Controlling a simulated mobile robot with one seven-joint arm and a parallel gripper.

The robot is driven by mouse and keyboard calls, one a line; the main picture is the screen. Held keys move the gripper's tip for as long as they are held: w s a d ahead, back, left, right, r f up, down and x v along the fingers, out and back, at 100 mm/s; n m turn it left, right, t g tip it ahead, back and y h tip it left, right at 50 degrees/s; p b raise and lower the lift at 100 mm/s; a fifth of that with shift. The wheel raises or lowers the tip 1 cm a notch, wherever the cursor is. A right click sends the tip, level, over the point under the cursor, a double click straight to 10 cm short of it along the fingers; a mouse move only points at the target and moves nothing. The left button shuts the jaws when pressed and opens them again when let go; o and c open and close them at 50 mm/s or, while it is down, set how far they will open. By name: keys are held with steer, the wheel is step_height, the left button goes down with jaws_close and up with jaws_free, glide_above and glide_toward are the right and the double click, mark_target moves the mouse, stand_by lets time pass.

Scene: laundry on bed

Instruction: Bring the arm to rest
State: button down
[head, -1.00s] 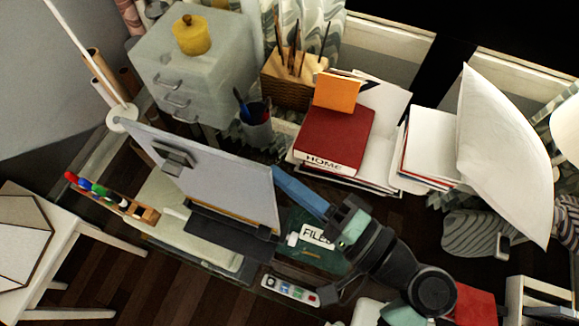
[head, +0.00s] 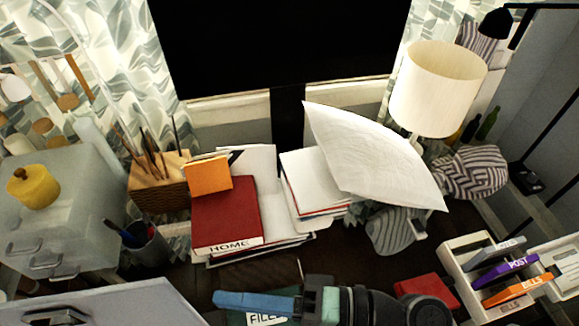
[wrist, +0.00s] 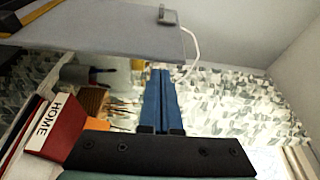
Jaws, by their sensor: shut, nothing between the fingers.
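My gripper (head: 222,299) has long blue fingers and is at the bottom of the head view, pointing left. Its fingers are pressed together with nothing between them. In the wrist view the gripper (wrist: 161,72) also shows as two blue fingers side by side. A dark folder labelled FILES (head: 262,319) is partly hidden by the arm.
A letter rack (head: 462,262) is at the lower right. A pencil cup (head: 148,245) and a grey drawer unit (head: 75,225) are left. Dark desk shows between book and arm.

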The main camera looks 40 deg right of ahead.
steer(key=b+v, duration=0.1)
steer(key=v, duration=0.6)
steer(key=w+r+n+t+h, duration=0.1)
steer(key=w+r+h, duration=0.15)
steer(key=w, duration=0.45)
steer(key=w+r+n+h, duration=0.1)
steer(key=w+r+h, duration=0.15)
steer(key=w, duration=0.45)
steer(key=w+a+r+n+t+h, duration=0.2)
steer(key=w+r+t+h, duration=0.25)
steer(key=w+r, duration=0.6)
steer(key=s+a+r+n+t+h, duration=0.1)
steer(key=s+a+r+t, duration=0.1)
steer(key=r, duration=0.7)
steer(key=s+a+r+n+t+h, duration=0.1)
steer(key=s+a+r+t+h, duration=0.1)
steer(key=r, duration=0.7)
steer(key=s+a+r+n+t+h, duration=0.1)
steer(key=s+a+r+t, duration=0.3)
steer(key=r, duration=0.5)
steer(key=s+n+t, duration=0.1)
steer(key=s+t, duration=0.1)
steer(key=s, duration=0.1)
steer(key=shift+r, duration=0.2)
steer(key=shift+a+f, duration=0.1)
steer(key=shift+a, duration=0.05)
